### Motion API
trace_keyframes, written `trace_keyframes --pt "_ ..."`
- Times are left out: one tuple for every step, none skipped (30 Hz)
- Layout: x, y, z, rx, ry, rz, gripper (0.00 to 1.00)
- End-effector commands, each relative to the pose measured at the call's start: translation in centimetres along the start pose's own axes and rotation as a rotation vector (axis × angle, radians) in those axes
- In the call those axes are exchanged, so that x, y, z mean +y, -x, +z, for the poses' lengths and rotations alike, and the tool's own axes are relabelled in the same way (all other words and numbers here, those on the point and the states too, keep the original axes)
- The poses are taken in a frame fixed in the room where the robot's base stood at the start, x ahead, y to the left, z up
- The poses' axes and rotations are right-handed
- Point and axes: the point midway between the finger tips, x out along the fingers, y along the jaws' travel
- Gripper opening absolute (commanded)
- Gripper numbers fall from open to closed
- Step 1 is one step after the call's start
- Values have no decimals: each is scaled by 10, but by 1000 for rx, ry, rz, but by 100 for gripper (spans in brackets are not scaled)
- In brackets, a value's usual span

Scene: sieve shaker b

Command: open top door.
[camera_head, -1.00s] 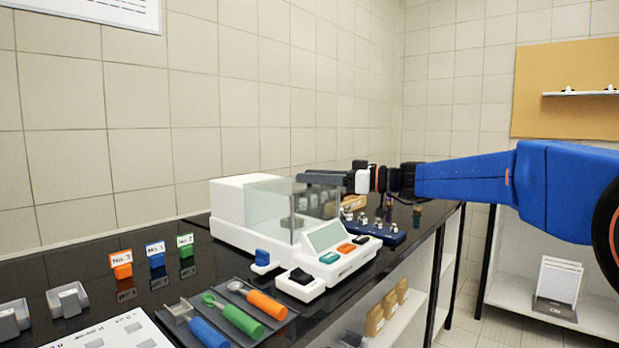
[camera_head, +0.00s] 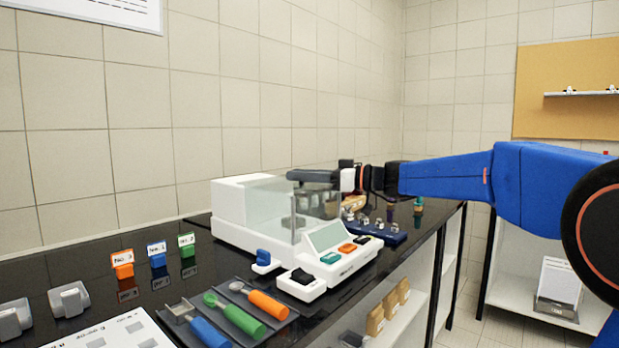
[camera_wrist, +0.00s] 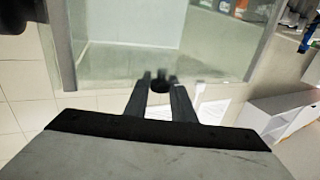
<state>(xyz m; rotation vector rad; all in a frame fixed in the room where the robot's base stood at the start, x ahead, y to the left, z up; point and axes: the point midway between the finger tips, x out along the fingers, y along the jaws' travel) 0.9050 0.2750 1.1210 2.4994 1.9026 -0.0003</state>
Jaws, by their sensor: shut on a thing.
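The balance (camera_head: 240,208) is a white box with a clear glass chamber (camera_head: 272,208) and a sloped front panel. Its top door is glass and hard to make out in the head view. My gripper (camera_head: 292,175) lies level over the top of the chamber, reaching in from the right. In the wrist view, my two dark fingers (camera_wrist: 160,82) are closed on a small dark round knob (camera_wrist: 159,85) at the glass edge. The wrist view also shows the glass chamber (camera_wrist: 120,62) beyond the fingers. How far the top door stands open cannot be told.
A tray (camera_head: 178,312) with orange, green and blue handled scoops lies in front of the balance. Numbered tags (camera_head: 157,252) stand at left. A blue rack (camera_head: 385,236) with small metal pieces stands right of the balance, near the counter's edge.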

Motion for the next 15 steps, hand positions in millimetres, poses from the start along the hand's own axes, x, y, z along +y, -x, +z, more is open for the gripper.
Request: trace_keyframes --pt "4 -11 0 0 0 -2 0" --pt "6 -17 1 0 -1 -2 0" --pt "9 -24 0 0 0 -2 0" --pt "11 -28 0 0 1 -2 0" --pt "13 -32 0 0 0 -1 0" --pt "15 -36 0 0 0 0 0" --pt "16 -39 0 0 0 -1 0" --pt "17 -42 0 1 1 -1 0" --pt "18 -44 0 1 1 -1 0" --pt "18 -45 0 1 0 0 0" --pt "18 -46 0 1 0 0 0" --pt "19 -46 0 1 0 0 0" --pt "19 -46 0 1 0 1 0" --pt "19 -46 0 1 0 1 0" --pt "19 -46 0 1 0 1 0"
